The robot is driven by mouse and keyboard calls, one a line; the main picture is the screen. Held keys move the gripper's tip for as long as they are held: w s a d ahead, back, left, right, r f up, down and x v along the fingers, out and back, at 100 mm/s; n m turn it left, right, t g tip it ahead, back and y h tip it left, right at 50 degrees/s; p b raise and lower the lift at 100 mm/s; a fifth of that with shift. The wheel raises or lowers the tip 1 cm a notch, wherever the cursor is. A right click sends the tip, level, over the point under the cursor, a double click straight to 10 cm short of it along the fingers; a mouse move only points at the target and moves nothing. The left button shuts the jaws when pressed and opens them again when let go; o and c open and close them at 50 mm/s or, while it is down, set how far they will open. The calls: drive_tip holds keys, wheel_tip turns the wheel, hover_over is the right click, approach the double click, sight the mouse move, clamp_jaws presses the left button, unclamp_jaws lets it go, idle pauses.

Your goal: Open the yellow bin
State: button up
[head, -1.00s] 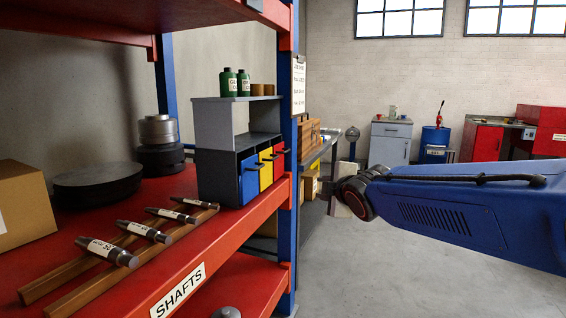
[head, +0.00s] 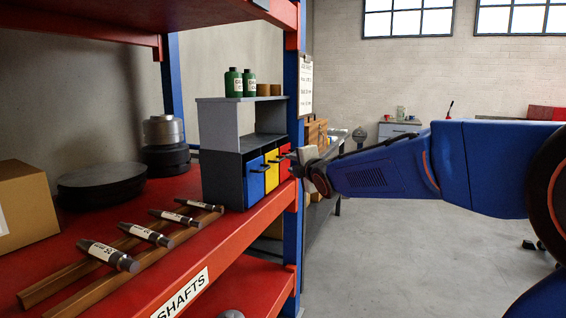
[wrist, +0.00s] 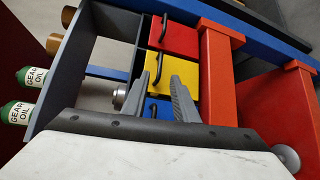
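The yellow bin (head: 271,175) sits in the dark drawer cabinet on the red shelf, between the blue bin (head: 252,180) and the red bin (head: 285,166). All three look shut. In the wrist view the yellow front (wrist: 186,76) shows with its dark curved handle (wrist: 158,66). My gripper (wrist: 158,82) is open, its two grey fingers apart and pointing at the yellow front. The handle shows between the fingertips; I cannot tell whether they touch it. In the head view my gripper (head: 292,156) is in front of the bins and partly covers the red one.
A blue upright post (head: 298,190) and the red shelf edge (head: 240,254) are close to my gripper. Green oil bottles (head: 233,82) stand on the cabinet top. Several shafts (head: 147,234) lie on wooden rails.

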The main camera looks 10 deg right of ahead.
drive_tip(key=w+a+f, duration=0.1)
drive_tip(key=w, duration=0.7)
drive_tip(key=shift+w+a+f, duration=0.15)
drive_tip(key=shift+w, duration=0.25)
clamp_jaws()
idle(1.1)
